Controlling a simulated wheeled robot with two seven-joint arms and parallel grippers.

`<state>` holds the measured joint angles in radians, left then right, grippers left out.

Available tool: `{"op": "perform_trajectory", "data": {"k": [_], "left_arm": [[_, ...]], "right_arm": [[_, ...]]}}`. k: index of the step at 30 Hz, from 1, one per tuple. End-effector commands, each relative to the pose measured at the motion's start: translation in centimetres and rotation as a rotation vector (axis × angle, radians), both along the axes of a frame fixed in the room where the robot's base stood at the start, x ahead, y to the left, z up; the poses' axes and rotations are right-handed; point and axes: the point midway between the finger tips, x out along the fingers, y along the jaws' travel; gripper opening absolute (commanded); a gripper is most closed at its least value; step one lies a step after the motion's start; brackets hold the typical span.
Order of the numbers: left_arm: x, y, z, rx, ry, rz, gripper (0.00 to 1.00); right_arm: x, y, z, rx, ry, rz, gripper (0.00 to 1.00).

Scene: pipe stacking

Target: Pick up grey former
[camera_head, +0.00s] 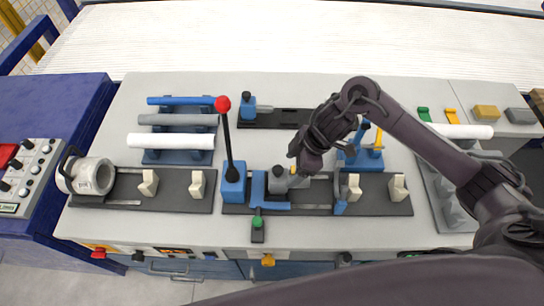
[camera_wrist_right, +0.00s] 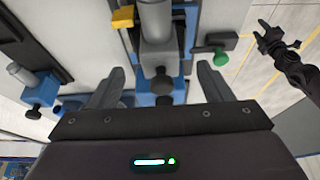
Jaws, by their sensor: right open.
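The grey former appears to be the stepped grey cylinder (camera_wrist_right: 156,55) in the right wrist view, lying in line with the blue fixture. In the head view, a grey part (camera_head: 297,182) shows at this spot, partly hidden by my right gripper (camera_head: 299,163). In the wrist view, my right gripper (camera_wrist_right: 160,73) is open, its fingers spread either side of the line of the grey cylinder. The jaws look empty; contact cannot be told. My left gripper (camera_wrist_right: 275,42) shows at the wrist view's right, over the floor; its jaw state is unclear.
A lever with a red ball (camera_head: 222,104) stands left of my right gripper. A blue rack (camera_head: 180,157) holds several pipes. A green knob (camera_head: 257,222) sits at the front. A blue block with a grey cylinder (camera_head: 248,106) stands behind. A grey tray (camera_head: 437,212) is at right.

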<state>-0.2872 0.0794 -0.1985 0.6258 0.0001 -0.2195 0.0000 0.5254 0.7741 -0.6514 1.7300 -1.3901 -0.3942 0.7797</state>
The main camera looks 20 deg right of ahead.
Motion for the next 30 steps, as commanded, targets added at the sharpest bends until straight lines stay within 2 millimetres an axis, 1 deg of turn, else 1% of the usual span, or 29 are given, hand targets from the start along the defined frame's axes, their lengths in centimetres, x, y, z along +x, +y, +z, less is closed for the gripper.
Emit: {"op": "perform_trajectory", "data": {"k": [3, 5, 8, 12, 14, 16, 19, 21, 25, 27, 29, 30], "left_arm": [[0.8, 0.0, 0.1, 0.000, -0.009, 0.001, 0.45], [0.7, 0.0, 0.2, 0.000, -0.008, 0.001, 0.45], [-0.5, 0.0, 0.3, 0.000, 0.007, 0.001, 0.45], [-2.8, 0.2, 0.7, 0.003, 0.040, 0.000, 0.45], [-3.5, 0.2, 1.1, 0.004, 0.049, 0.000, 0.45], [-3.7, 0.2, 1.6, 0.003, 0.053, -0.001, 0.45], [-3.1, 0.1, 1.7, 0.003, 0.044, -0.002, 0.45], [-2.1, 0.1, 1.8, 0.002, 0.031, -0.002, 0.45], [-0.2, -0.1, 2.0, -0.002, 0.001, -0.002, 0.45], [0.2, -0.1, 2.0, -0.002, -0.004, -0.002, 0.45], [0.1, -0.1, 2.0, -0.002, -0.002, -0.002, 0.45], [-0.1, -0.1, 1.9, -0.002, 0.000, -0.002, 0.45]], "right_arm": [[0.0, 0.1, -0.3, 0.001, 0.003, 0.001, 0.73], [0.0, 0.4, -0.7, 0.002, 0.003, 0.000, 0.73], [0.1, 0.8, -1.7, 0.001, 0.003, 0.000, 0.73], [0.4, 1.5, -3.0, 0.002, 0.003, -0.002, 0.73], [0.6, 1.9, -3.7, 0.001, 0.005, -0.002, 0.73], [0.8, 2.5, -4.6, 0.002, 0.005, -0.002, 0.73], [1.0, 3.0, -6.1, 0.001, 0.003, -0.001, 0.73], [1.1, 3.2, -6.7, 0.000, 0.001, -0.001, 0.73], [1.2, 3.2, -7.1, 0.000, 0.000, 0.000, 0.73], [1.1, 3.2, -7.1, 0.000, -0.001, 0.000, 0.73], [1.1, 3.2, -7.1, 0.000, 0.000, 0.000, 0.73], [1.1, 3.2, -7.1, 0.000, 0.000, 0.000, 0.70]]}}
